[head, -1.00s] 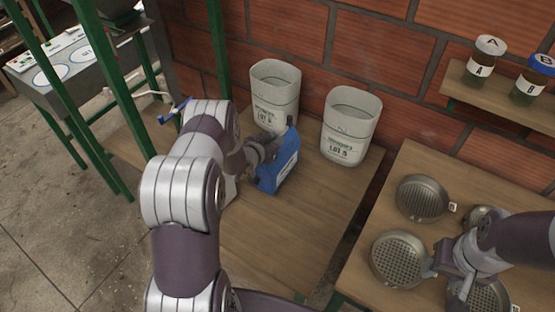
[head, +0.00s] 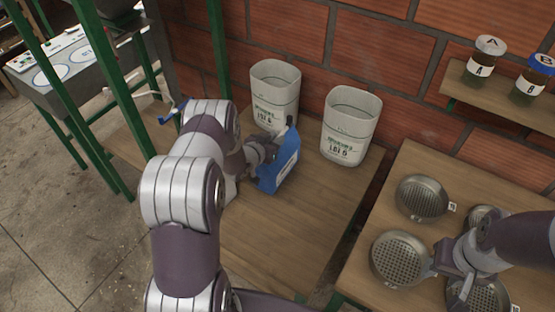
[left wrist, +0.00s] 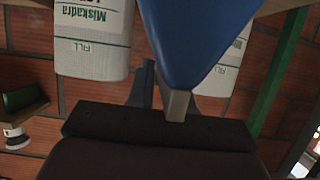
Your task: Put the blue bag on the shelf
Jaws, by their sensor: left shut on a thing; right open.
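The blue bag (head: 280,166) is upright, slightly tilted, over the wooden surface (head: 270,235) in the head view. I cannot tell whether its base touches the wood. My left gripper (head: 264,150) is shut on its upper part. In the left wrist view the blue bag (left wrist: 195,35) fills the top middle, beyond the gripper fingers (left wrist: 162,95). A wooden wall shelf (head: 500,98) with two jars is at the upper right. My right gripper (head: 450,265) is open among metal sieves at the lower right; whether it touches one is unclear.
Two white bins, a left one (head: 275,92) and a right one (head: 349,125), stand behind the bag against the brick wall. Several round sieves (head: 400,257) lie on the right table (head: 420,165). Green posts (head: 112,85) rise at left. Wood in front of the bag is clear.

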